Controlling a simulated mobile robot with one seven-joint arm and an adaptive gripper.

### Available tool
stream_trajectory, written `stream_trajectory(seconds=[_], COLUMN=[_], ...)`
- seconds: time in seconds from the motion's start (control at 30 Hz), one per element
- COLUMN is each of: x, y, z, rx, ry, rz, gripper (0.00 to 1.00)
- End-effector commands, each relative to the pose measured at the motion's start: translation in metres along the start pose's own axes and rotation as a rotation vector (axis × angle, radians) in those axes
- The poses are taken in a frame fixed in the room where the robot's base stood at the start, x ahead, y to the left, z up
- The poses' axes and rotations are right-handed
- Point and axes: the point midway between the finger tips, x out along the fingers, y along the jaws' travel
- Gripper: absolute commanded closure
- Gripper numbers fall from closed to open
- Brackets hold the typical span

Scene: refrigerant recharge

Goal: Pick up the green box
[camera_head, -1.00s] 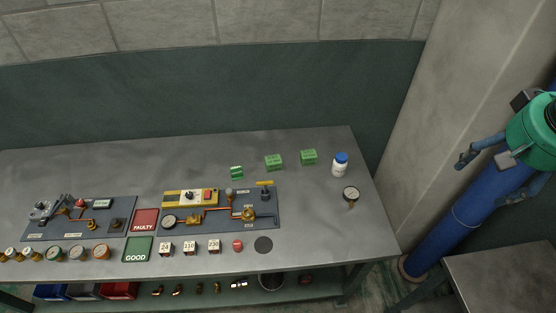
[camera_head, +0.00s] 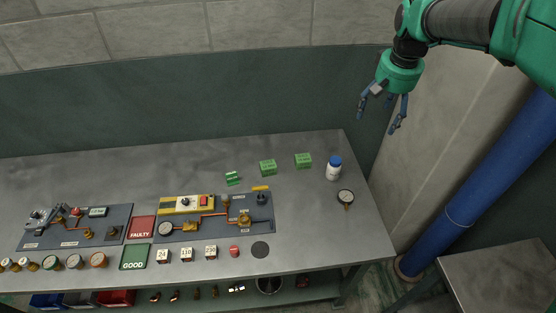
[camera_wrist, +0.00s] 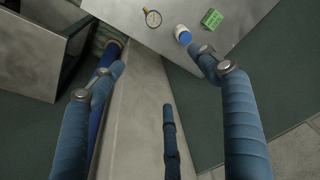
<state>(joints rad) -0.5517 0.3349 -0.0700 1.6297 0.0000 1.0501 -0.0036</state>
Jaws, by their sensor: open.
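Two green boxes stand near the back right of the grey table: one in the middle (camera_head: 268,167) and one to its right (camera_head: 304,160). A smaller green item (camera_head: 232,178) sits left of them; I cannot tell if it is a box. My gripper (camera_head: 384,112) is open and empty, raised beyond the table's right end, clear of the boxes. In the wrist view, one green box (camera_wrist: 212,19) shows at the top, past the open fingers (camera_wrist: 160,88).
A white bottle with a blue cap (camera_head: 333,169) stands right of the boxes, with a gauge (camera_head: 345,198) in front of it. Boards with fittings (camera_head: 215,219) and a green GOOD pad (camera_head: 134,257) fill the front left. A concrete pillar (camera_head: 430,150) rises beside the table.

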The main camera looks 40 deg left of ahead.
Motion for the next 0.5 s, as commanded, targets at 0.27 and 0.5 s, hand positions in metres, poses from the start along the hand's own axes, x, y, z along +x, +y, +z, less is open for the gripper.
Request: stream_trajectory(seconds=[0.27,0.5], x=[0.057,0.111], y=[-0.067,-0.129], z=[-0.050,-0.080], rx=[-0.081,-0.149], ry=[-0.043,-0.080], rz=[-0.014,-0.024], gripper=[0.25,0.25])
